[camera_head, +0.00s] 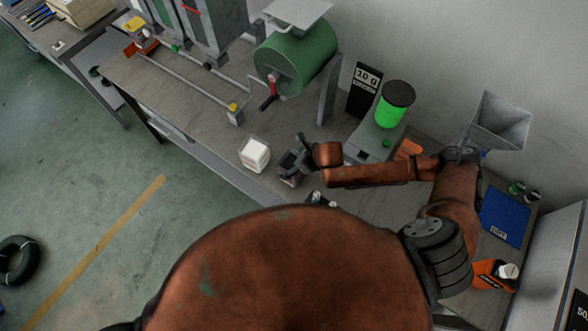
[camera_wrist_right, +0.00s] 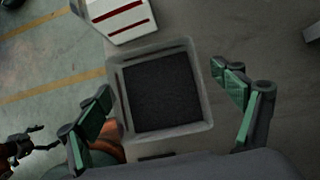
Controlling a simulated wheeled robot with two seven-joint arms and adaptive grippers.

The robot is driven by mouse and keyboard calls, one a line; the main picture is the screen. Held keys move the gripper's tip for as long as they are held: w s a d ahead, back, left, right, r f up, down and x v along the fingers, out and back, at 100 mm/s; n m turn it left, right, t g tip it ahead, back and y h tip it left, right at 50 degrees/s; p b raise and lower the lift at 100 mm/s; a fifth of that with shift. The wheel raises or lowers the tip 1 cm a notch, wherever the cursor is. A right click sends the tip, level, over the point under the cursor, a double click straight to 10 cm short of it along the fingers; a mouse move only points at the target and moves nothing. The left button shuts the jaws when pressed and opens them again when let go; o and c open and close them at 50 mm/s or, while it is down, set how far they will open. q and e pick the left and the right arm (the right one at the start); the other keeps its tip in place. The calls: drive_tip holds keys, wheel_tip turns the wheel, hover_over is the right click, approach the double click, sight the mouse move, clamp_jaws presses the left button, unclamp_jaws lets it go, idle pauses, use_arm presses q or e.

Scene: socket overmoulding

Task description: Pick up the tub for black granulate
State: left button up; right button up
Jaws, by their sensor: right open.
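The tub for black granulate (camera_wrist_right: 206,121) is a square, greyish see-through tub with black granulate inside, upright on the bench. In the wrist view it lies between the spread green-padded fingers of my right gripper (camera_wrist_right: 160,84), with a gap on each side. My right gripper (camera_head: 297,153) is open and empty above the tub. In the head view the gripper partly hides the tub (camera_head: 287,169). A small dark claw at the wrist view's lower left looks like my left gripper (camera_wrist_right: 36,139), too dark to read its state.
A white tub (camera_head: 254,154) with red stripes stands close beside the black granulate tub. The bench (camera_head: 210,123) ends just in front of them. A green drum machine (camera_head: 296,58), a green-filled hopper (camera_head: 394,103) and a scale display (camera_head: 364,89) stand behind. A blue mat (camera_head: 503,214) lies right.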

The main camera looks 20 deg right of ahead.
sight(284, 163)
drive_tip(key=shift+x, duration=1.9)
drive_tip(key=shift+a+r, duration=0.15)
drive_tip(key=shift+c, duration=0.4)
drive_tip(key=c, duration=1.6)
drive_tip(key=shift+c, duration=0.3)
drive_tip(key=shift+w+r, duration=0.1)
drive_tip(key=shift+r, duration=0.05)
